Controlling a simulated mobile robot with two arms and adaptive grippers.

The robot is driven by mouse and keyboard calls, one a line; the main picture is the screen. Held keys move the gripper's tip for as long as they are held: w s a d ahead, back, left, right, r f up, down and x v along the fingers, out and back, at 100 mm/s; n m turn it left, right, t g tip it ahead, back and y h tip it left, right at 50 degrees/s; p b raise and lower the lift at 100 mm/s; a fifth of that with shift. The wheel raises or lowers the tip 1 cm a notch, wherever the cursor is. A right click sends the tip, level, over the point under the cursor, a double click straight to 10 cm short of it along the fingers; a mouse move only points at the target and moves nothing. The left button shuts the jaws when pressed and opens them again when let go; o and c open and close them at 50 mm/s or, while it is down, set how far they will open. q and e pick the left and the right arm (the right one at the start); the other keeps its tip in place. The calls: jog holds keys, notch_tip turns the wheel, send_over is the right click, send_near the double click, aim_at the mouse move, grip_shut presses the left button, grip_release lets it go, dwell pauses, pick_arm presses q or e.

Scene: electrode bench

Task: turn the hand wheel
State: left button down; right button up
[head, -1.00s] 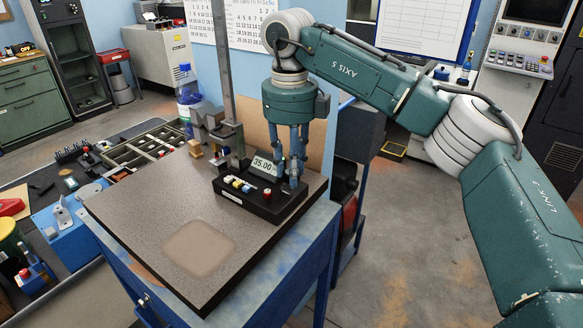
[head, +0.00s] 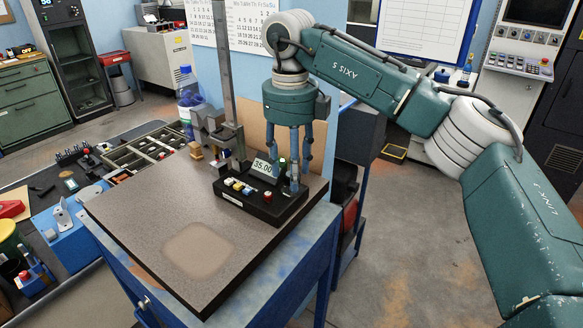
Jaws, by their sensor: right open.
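My right gripper (head: 293,185) points down over the right end of a black control box (head: 245,205), its fingers spread. The fingers stand around or just in front of a small part at that end, and I cannot tell if they touch it. The box carries a display reading 35.00 (head: 262,168), several white, yellow and blue buttons, and a red knob (head: 267,196). I cannot clearly make out a hand wheel; it may be hidden by the fingers. My left gripper is not in view.
The box sits on a speckled plate (head: 140,235) on a blue bench (head: 290,270). A grey upright column (head: 226,75) stands behind it on the left, with a small wooden block (head: 195,151) nearby. The plate's front is clear. A tray of parts (head: 140,150) lies at left.

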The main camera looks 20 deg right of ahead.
notch_tip(320, 180, up, 12)
dwell(0.4)
jog(key=shift+a+f, duration=0.1)
